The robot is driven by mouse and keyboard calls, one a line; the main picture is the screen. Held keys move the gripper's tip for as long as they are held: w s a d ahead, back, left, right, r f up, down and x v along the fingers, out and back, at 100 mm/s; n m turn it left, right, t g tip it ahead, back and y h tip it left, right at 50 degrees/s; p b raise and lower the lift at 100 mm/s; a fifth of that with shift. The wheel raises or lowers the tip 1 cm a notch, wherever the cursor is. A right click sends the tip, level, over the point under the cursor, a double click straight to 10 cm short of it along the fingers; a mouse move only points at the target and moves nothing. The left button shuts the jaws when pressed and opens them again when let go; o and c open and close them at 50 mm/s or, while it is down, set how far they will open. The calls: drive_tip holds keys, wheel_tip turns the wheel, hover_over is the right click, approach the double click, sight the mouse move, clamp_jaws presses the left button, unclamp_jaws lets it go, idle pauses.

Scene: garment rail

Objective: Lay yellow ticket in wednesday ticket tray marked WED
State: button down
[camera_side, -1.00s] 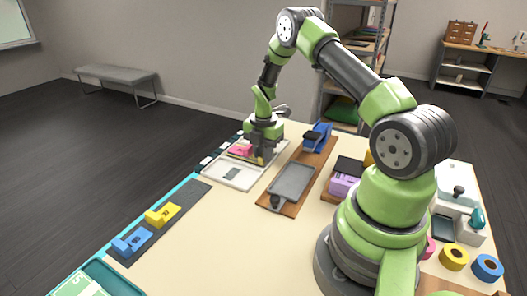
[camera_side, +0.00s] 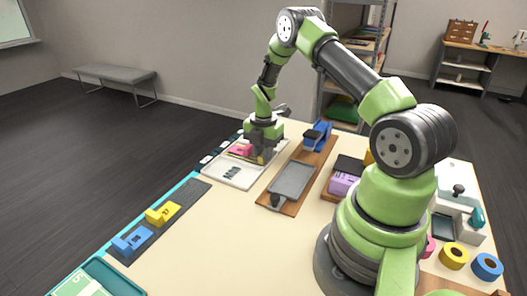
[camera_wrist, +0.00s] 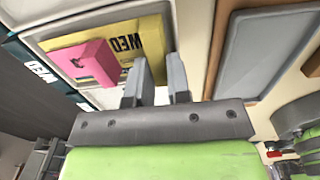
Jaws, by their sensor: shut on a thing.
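My gripper (camera_wrist: 160,68) is low over the white tray (camera_side: 222,180) at the far left of the table, its fingers shut on the edge of a flat yellow ticket (camera_wrist: 153,38). In the side view a bit of this yellow ticket (camera_side: 261,160) shows under the fingers. In the wrist view dark WED letters appear on the yellow area; I cannot tell whether they belong to the ticket or the tray. A pink ticket (camera_wrist: 85,62) lies over part of the yellow; it also shows left of my gripper in the side view (camera_side: 240,150). Whether the yellow touches the tray floor is unclear.
A grey plate on a wooden board (camera_side: 291,181) and a blue stapler-like tool (camera_side: 317,135) stand right of the tray. Yellow (camera_side: 162,214) and blue (camera_side: 132,239) numbered blocks sit on a dark strip at the near left. The table's middle foreground is clear.

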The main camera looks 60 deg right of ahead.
idle(0.4)
drive_tip(key=c, duration=0.5)
unclamp_jaws()
drive_tip(key=shift+r, duration=2.45)
wheel_tip(320, 180, up, 5)
